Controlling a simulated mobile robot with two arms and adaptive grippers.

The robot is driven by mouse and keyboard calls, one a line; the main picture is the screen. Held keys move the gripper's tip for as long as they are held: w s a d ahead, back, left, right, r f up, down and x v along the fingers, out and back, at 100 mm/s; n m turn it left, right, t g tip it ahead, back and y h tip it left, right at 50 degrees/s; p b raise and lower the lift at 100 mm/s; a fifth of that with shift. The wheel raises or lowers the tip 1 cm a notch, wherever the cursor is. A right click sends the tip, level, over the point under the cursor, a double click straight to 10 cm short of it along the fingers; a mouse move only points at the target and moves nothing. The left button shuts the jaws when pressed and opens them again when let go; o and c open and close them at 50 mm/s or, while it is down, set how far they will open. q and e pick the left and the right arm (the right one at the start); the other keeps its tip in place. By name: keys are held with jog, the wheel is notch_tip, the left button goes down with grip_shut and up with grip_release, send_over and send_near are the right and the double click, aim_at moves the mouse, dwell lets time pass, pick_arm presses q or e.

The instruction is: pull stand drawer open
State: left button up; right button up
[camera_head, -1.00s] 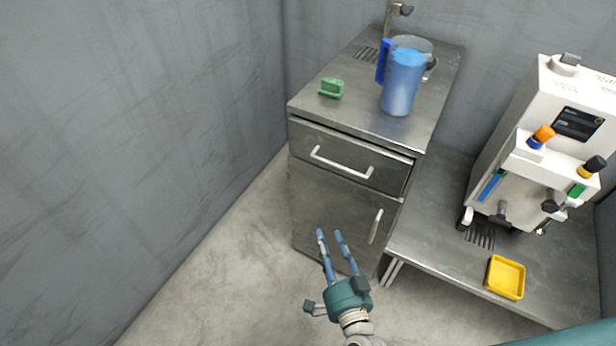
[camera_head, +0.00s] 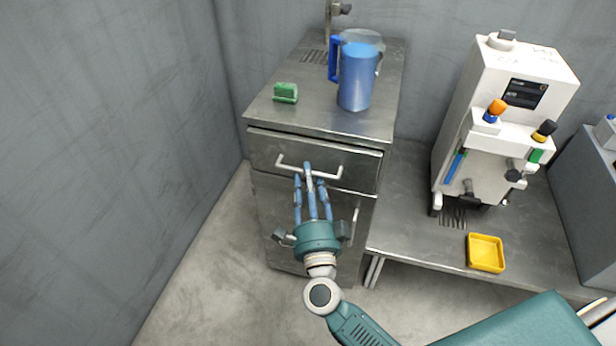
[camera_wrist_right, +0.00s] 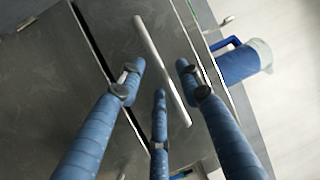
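The metal stand (camera_head: 262,110) has a drawer (camera_head: 262,148) at its top with a pale bar handle (camera_head: 333,176). The drawer front looks flush or nearly so, with a dark gap along its top edge. My right gripper (camera_head: 310,178) is at the handle, its three blue fingers spread. In the right wrist view, the handle (camera_wrist_right: 155,50) runs slantwise between the spread fingertips (camera_wrist_right: 160,80), which do not close on it. Whether any finger touches the bar I cannot tell. My left gripper is not in view.
On the stand are a blue jug (camera_head: 357,80) and a green object (camera_head: 286,92). A cabinet door sits below the drawer. To the right, a low metal table (camera_head: 410,235) holds a white machine (camera_head: 480,120) and a yellow tray (camera_head: 486,253). Grey wall stands left; the floor in front is open.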

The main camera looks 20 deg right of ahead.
jog(key=shift+w+r, duration=0.1)
jog(key=shift+w, duration=0.3)
grip_shut()
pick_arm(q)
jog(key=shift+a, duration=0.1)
